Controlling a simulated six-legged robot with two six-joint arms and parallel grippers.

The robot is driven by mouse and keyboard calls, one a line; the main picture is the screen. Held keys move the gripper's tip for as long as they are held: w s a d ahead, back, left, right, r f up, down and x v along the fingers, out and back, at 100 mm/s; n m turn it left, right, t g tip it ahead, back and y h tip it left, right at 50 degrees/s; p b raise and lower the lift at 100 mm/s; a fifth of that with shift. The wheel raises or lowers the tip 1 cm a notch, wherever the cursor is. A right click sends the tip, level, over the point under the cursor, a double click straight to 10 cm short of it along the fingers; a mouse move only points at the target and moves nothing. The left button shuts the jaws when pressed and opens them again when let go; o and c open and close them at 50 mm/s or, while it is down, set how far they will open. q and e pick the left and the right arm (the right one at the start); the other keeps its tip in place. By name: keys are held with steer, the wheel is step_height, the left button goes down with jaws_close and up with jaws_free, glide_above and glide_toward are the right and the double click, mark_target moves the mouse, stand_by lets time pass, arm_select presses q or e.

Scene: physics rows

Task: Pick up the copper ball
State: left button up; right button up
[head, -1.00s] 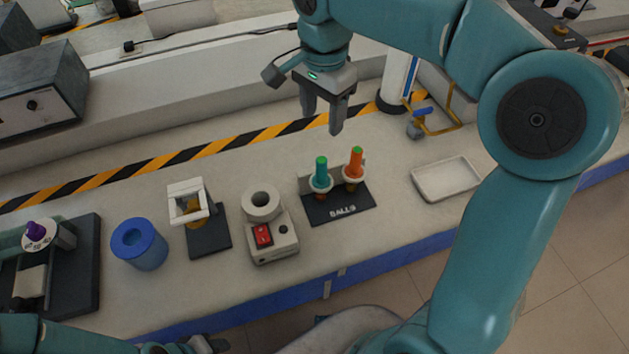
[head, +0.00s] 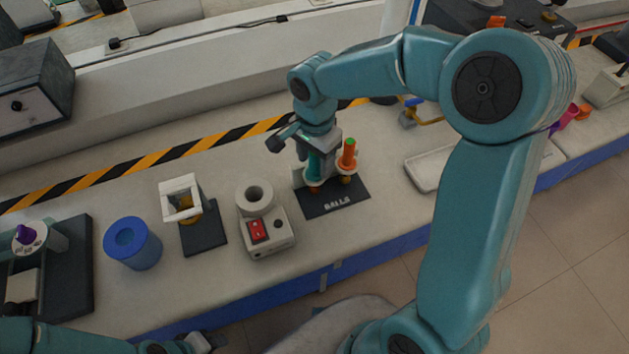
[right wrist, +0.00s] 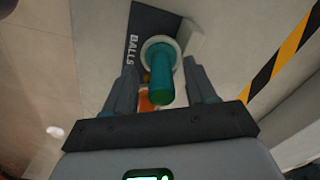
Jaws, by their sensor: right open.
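A black stand marked BALLS (head: 336,204) holds two upright handled pieces, a teal one (head: 315,165) and an orange one (head: 349,152), each with a pale ring. Small copper-brown round parts (head: 347,180) show below the rings; I cannot tell which is the copper ball. My right gripper (right wrist: 163,82) is open and points down over the teal piece (right wrist: 162,85). In the right wrist view its fingers lie on either side of the teal handle, with gaps visible. My left gripper (head: 198,343) is partly visible at the bottom edge; its jaws are unclear.
Left of the stand are a device with a red switch (head: 266,236), a white-framed holder (head: 182,198) and a blue cylinder (head: 133,243). A white tray (head: 422,172) lies to the right, partly behind my arm. A striped strip (head: 160,160) runs behind.

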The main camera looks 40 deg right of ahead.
steer(key=shift+w+f, duration=0.15)
steer(key=shift+f, duration=0.5)
steer(key=c, duration=1)
steer(key=shift+r, duration=0.1)
step_height(320, 180, up, 22)
steer(key=p, duration=0.3)
